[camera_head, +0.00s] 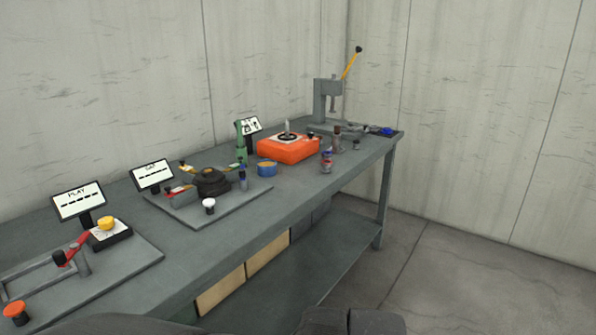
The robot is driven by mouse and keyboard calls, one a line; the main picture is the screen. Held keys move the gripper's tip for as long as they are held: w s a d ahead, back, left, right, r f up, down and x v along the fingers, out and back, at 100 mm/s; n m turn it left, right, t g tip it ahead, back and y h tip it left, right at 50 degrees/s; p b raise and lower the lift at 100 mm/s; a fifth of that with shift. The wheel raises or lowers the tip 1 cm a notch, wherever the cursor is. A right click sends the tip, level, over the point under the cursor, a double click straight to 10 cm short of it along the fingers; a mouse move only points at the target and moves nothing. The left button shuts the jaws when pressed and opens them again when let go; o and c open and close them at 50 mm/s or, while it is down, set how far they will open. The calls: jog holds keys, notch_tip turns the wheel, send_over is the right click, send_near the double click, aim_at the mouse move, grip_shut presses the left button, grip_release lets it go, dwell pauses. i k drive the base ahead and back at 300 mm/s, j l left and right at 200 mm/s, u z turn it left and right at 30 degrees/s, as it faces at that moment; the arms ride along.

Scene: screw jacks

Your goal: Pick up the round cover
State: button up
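A dark, round, stepped piece (211,181) sits on a grey plate in the middle of the workbench. It looks like a round cover, but at this size I cannot be sure that it is the one named. A short blue round piece with a tan top (267,169) stands on the bench to its right. Dark parts of my own body show along the bottom edge. No gripper fingers can be made out, and nothing of mine touches the things on the bench.
The long grey workbench (285,208) runs along the wall. Around the dark piece are a white-topped knob (209,205), small posts and a red lever. An orange box (288,149) and a press with a yellow handle (329,101) stand farther back. Floor at right is clear.

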aim_at(202, 177)
jog(key=u, duration=0.85)
